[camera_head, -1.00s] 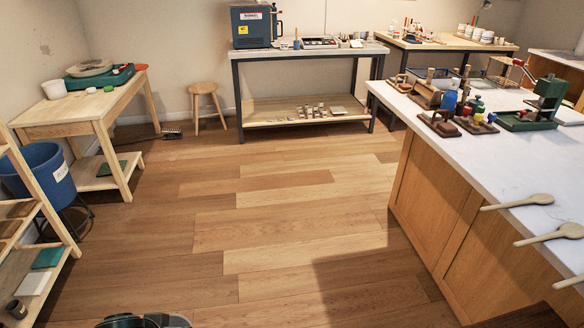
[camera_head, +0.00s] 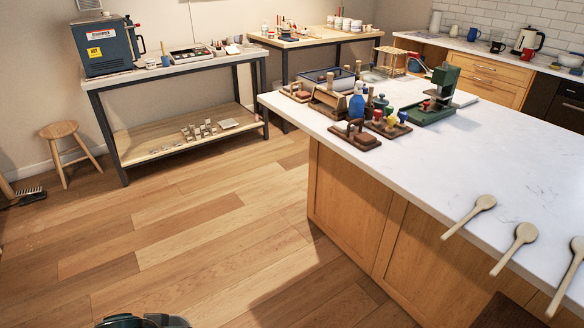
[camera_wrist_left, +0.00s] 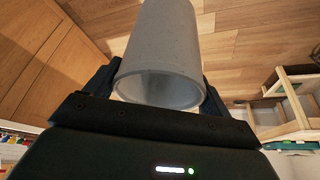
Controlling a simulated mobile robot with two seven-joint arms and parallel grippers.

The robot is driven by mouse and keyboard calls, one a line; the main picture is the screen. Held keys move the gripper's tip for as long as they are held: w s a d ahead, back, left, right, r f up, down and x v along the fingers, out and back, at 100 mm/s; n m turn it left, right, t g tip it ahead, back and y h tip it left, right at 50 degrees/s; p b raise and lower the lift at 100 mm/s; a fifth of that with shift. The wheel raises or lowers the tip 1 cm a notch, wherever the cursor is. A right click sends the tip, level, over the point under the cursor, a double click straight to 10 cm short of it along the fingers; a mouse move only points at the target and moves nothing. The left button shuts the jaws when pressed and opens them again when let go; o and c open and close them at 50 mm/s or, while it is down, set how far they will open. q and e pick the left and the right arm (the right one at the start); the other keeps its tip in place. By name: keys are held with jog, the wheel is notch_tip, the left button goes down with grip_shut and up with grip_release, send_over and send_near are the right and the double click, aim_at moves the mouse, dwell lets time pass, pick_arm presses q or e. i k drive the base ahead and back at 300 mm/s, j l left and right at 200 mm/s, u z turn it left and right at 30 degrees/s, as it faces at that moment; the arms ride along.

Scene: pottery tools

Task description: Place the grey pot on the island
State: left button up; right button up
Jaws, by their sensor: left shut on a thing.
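The grey pot (camera_wrist_left: 162,42) is in the left wrist view, a smooth grey cylinder with its open, hollow end toward the camera. My left gripper (camera_wrist_left: 160,82) is shut on it, with a dark finger on each side. The pot is off the floor. The island (camera_head: 440,153) has a white marbled top on wooden cabinets and fills the right half of the head view. Neither the pot nor the left gripper can be made out in the head view. My right gripper is not in view.
Tools, a blue bottle (camera_head: 357,105) and a green press (camera_head: 436,98) stand at the island's far left part. Wooden spoons (camera_head: 470,214) overhang its near edge. The middle of the top is clear. A dark-legged workbench (camera_head: 180,70) and a stool (camera_head: 66,150) stand at the back left.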

aim_at(470, 158)
jog(key=i+j+z, duration=0.2)
jog(key=z, duration=0.15)
jog(key=i+j+z, duration=0.25)
jog(key=z, duration=0.15)
jog(key=i+j+z, duration=0.15)
jog(key=j+z, duration=0.2)
jog(key=i+j+z, duration=0.1)
jog(key=j+z, duration=1)
jog(key=j, duration=0.2)
jog(key=i, duration=0.05)
